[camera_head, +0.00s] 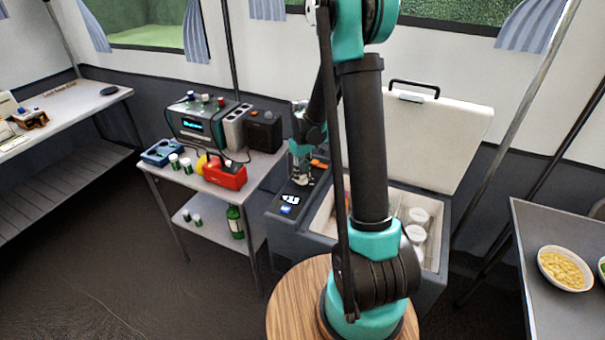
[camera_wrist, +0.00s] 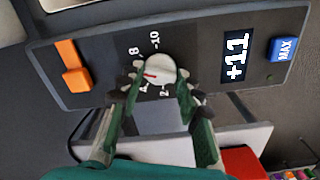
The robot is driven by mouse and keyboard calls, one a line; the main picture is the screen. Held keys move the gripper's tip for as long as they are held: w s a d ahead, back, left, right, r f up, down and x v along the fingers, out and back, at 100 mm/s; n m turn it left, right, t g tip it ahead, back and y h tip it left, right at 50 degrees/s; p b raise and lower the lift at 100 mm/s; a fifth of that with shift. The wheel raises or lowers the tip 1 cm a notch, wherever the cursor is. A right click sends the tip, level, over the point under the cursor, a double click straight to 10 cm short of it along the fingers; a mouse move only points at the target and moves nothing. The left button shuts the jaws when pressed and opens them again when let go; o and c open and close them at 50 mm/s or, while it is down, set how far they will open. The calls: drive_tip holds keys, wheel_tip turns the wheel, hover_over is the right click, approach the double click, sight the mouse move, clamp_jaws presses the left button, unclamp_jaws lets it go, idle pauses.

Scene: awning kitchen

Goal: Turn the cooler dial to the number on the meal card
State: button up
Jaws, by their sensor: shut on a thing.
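The cooler (camera_head: 370,275) stands open in the head view with its white lid raised. Its dark control panel (camera_wrist: 105,80) fills the upper wrist view. The pale round dial (camera_wrist: 160,70) has a red mark pointing left in that view, with printed numbers around it, including 8 and -10. My gripper (camera_wrist: 157,88) is shut on the dial, a finger on either side of it; in the head view my gripper (camera_head: 301,178) is over the panel. The display (camera_wrist: 237,57) reads +11. I cannot make out a meal card.
An orange switch (camera_wrist: 72,66) and a blue MAX button (camera_wrist: 284,49) flank the dial. White containers (camera_head: 417,217) sit inside the cooler. A small table (camera_head: 190,172) with a red device (camera_head: 227,174) stands left. Another table (camera_head: 530,235) with food bowls is at right.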

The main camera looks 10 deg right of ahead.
sight(303, 176)
drive_tip(key=shift+m, duration=2.2)
drive_tip(key=o, duration=1.2)
drive_tip(key=shift+c, duration=0.2)
wheel_tip(303, 176, up, 12)
